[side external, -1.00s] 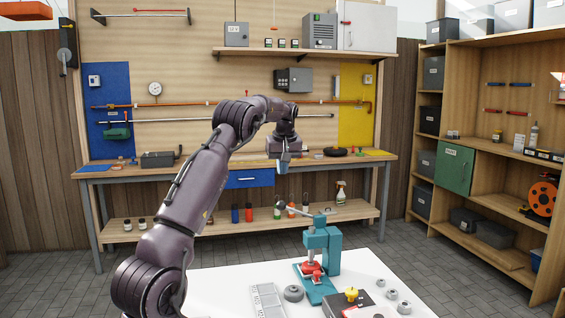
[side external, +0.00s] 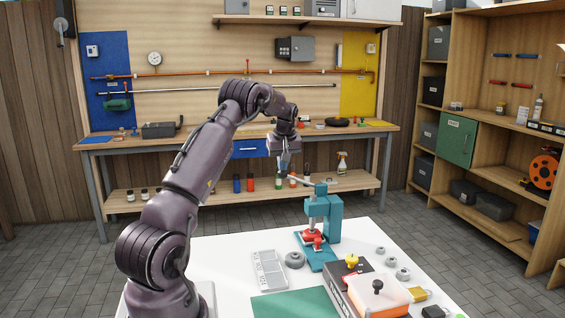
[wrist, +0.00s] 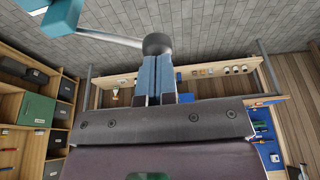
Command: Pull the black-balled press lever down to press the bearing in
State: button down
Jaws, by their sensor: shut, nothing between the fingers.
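The teal arbor press (side external: 332,208) stands on the white table, and its metal lever (side external: 305,183) reaches out to the left, raised. The lever's dark ball (wrist: 157,43) shows in the wrist view right at the blue fingertips of my gripper (wrist: 155,62). My gripper is shut with nothing between its fingers. In the side view my gripper (side external: 284,170) points down over the lever's free end. I cannot tell whether the fingertips touch the ball. A red fixture (side external: 314,238) sits under the press ram; the bearing cannot be made out.
A grey tray (side external: 269,270) and a grey ring (side external: 294,260) lie left of the press. A green mat (side external: 295,303) lies in front.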

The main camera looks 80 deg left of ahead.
jog(key=shift+s+f, duration=0.55)
jog(key=shift+f, duration=0.2)
notch_tip(320, 180, down, 10)
jog(key=s, duration=0.2)
jog(key=shift+f, duration=0.2)
jog(key=shift+s, duration=0.1)
dwell(0.3)
jog(key=s+d+r, duration=0.2)
jog(key=s+r, duration=0.6)
jog(key=r, duration=0.2)
jog(key=shift+s+d+r, duration=0.3)
jog(key=shift+d+r, duration=0.05)
jog(key=shift+d, duration=0.05)
